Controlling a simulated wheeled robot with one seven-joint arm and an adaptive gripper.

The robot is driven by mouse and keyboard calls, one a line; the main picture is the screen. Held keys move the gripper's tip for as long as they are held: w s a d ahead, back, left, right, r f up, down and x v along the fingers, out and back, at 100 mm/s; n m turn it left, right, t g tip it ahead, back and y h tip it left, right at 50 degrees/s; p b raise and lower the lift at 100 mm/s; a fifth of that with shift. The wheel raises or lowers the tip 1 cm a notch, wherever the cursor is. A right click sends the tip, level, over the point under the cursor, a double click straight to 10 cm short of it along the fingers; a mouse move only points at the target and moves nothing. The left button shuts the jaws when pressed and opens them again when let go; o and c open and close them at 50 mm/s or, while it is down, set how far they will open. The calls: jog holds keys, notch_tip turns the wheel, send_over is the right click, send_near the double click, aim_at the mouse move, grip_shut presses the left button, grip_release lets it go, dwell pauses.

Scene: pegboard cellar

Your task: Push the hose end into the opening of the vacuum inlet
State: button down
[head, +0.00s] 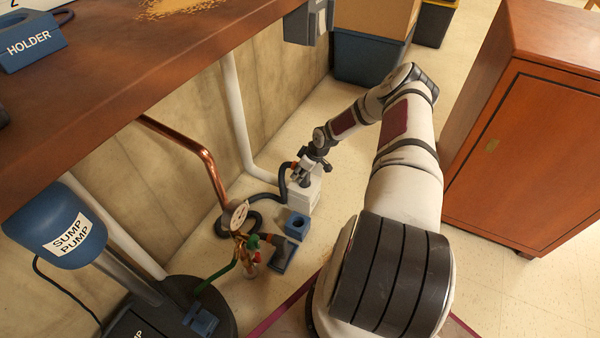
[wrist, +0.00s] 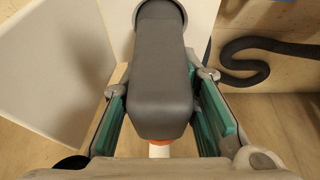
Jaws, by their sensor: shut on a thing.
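My gripper (head: 304,178) is low near the floor, over a white block-like stand (head: 303,198). In the wrist view its teal-padded fingers (wrist: 162,115) are shut on the dark grey hose end (wrist: 160,75), one on each side. An orange ring and a pale tip show at the near end of the grey body. The black hose (head: 262,199) curves along the floor and rises to the gripper; a bend of it (wrist: 243,62) shows at right in the wrist view. A blue block with a dark round opening (head: 298,224) stands just nearer; I cannot tell whether it is the vacuum inlet.
A brass valve with a round gauge (head: 238,215) stands near a copper pipe (head: 195,155). A blue sump pump (head: 55,225) is at left, under the brown workbench (head: 130,75). A wooden cabinet (head: 530,150) stands at right. Bare floor lies between cabinet and arm.

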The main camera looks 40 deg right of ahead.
jog(key=shift+f, duration=0.35)
dwell(0.7)
jog(key=shift+r, duration=0.1)
dwell(0.4)
jog(key=c, duration=1.2)
grip_release()
jog(key=shift+o, duration=0.2)
jog(key=o, duration=0.5)
jog(key=shift+r, duration=0.1)
jog(key=shift+r+p, duration=1.85)
jog(key=shift+r, duration=1.6)
